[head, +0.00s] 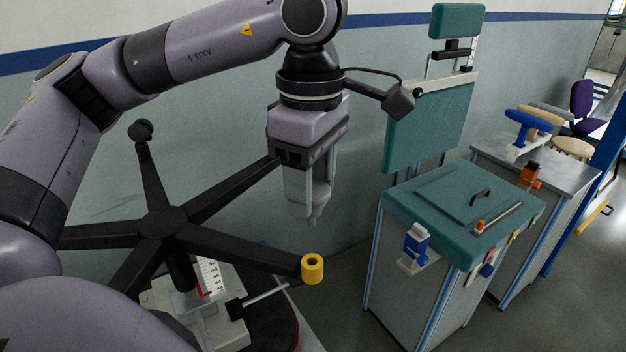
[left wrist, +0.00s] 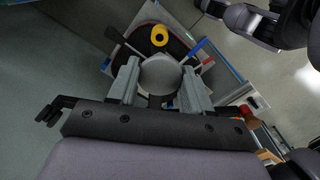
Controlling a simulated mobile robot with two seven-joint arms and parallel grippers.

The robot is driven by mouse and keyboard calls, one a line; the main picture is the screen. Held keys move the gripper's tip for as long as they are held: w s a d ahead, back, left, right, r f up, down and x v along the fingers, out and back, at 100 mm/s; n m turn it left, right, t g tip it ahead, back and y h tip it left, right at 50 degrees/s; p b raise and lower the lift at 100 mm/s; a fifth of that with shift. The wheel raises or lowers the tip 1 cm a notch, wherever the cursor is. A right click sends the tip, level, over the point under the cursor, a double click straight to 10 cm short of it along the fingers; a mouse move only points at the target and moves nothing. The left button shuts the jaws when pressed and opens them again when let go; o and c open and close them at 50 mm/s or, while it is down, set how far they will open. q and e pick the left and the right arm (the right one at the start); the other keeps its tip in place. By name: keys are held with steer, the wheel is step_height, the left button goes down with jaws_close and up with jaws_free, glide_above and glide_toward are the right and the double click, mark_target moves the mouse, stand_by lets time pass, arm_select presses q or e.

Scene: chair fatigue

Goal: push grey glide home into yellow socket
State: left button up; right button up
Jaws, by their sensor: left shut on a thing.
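The yellow socket (head: 313,268) is a short ring with a dark hole on top, at the end of one black spoke of an upturned five-star chair base (head: 163,222). My left gripper (head: 312,192) hangs above the socket and is shut on the grey glide (head: 313,213), whose narrow stem points down. A gap shows between stem and socket. In the left wrist view the glide (left wrist: 160,74) is a pale round disc between the fingers, and the yellow socket (left wrist: 159,36) lies beyond it. The disc hides part of the spoke. I do not see my right gripper.
The chair base stands on a pale fixture with a scale (head: 208,275) and a clamp rod (head: 262,296). A teal-topped cabinet (head: 410,205) stands to the right, with a blue-and-white device on its side. A grey bench (head: 490,150) stands behind. Bare floor shows right of the socket.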

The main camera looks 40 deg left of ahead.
mark_target(312, 226)
arm_select(q)
step_height(312, 226, down, 6)
steer(key=b, duration=0.5)
steer(key=shift+r, duration=0.1)
stand_by(0.4)
steer(key=shift+b, duration=0.55)
stand_by(1.2)
steer(key=shift+f+b, duration=1.65)
steer(key=shift+f, duration=0.15)
steer(key=o, duration=1.1)
steer(key=shift+c, duration=0.2)
